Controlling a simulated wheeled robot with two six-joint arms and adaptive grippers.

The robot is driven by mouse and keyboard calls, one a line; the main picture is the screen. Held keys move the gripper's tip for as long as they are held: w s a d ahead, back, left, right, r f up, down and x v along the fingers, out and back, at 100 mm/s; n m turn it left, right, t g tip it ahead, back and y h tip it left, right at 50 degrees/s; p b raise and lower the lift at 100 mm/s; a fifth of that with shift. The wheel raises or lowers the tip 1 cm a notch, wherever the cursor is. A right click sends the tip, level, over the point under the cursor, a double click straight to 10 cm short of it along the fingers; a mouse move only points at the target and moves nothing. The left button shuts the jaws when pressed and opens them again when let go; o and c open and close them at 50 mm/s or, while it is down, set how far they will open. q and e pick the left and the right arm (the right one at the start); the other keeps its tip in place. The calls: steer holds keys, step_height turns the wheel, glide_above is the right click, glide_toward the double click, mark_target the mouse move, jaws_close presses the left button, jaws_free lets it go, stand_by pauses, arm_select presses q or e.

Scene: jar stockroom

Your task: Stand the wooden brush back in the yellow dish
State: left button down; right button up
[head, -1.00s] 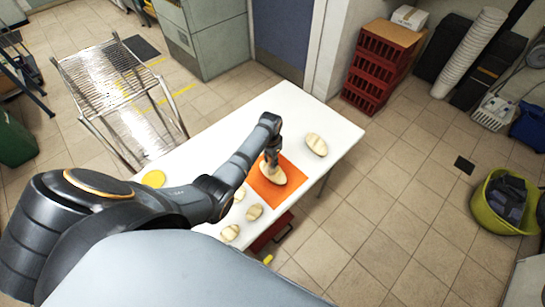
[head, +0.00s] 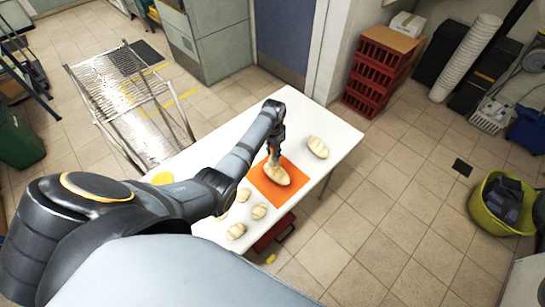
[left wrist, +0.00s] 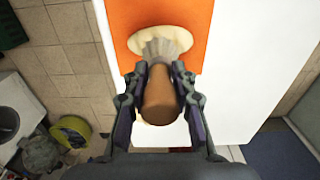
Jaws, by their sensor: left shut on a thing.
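The wooden brush (left wrist: 158,92) has a brown handle and pale bristles. My left gripper (left wrist: 159,72) is shut on it in the left wrist view, with the bristles pointing at a pale loaf (left wrist: 160,38). Whether bristles and loaf touch cannot be told. In the head view my left gripper (head: 273,153) is above the loaf's far end; the brush is hard to make out there. The loaf lies on an orange mat (head: 295,182). The yellow dish (head: 162,178) is on the left of the white table, partly hidden by my left arm. My right gripper is not in view.
The white table (head: 325,115) also bears another loaf (head: 318,147) at the right and several smaller ones near the front edge. A wire rack (head: 115,85) stands behind the table at the left. Red crates (head: 368,85) stand beyond its right end. The table's far right is clear.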

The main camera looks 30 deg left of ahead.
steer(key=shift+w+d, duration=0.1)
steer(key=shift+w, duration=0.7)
